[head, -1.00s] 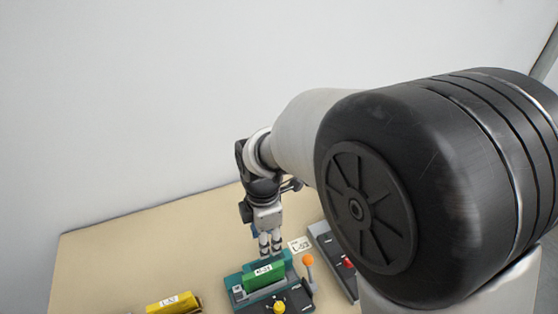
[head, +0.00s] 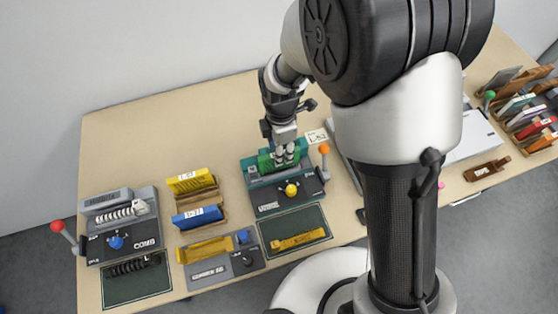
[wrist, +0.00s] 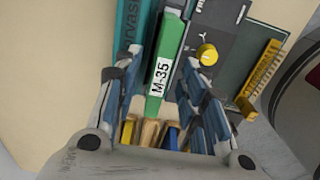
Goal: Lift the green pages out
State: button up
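The green pages (head: 265,161) stand upright in a teal and dark grey machine (head: 283,200) with a yellow knob and an orange-topped lever. In the wrist view the green pages (wrist: 172,45) carry a white label reading M-35. My gripper (head: 286,156) points down at the green pages and covers part of them in the head view. In the wrist view its blue-grey fingers (wrist: 160,70) are spread, one on each side of the green pages, with gaps showing. Whether the fingertips reach below the top edge of the pages is hard to tell.
Left of the machine, a wooden rack (head: 204,205) holds yellow and blue blocks. Further left is a grey machine (head: 118,240) with a red-topped lever. A dark mat (head: 293,225) with a yellow comb-like strip lies in front. The table behind the rack is clear.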

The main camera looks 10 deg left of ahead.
jog(key=f, duration=0.2)
jog(key=f+b, duration=0.1)
jog(key=f, duration=0.1)
jog(key=shift+s+a+f, duration=0.15)
jog(key=shift+s+f, duration=0.05)
jog(key=shift+f, duration=0.05)
jog(key=shift+c, duration=0.5)
grip_shut()
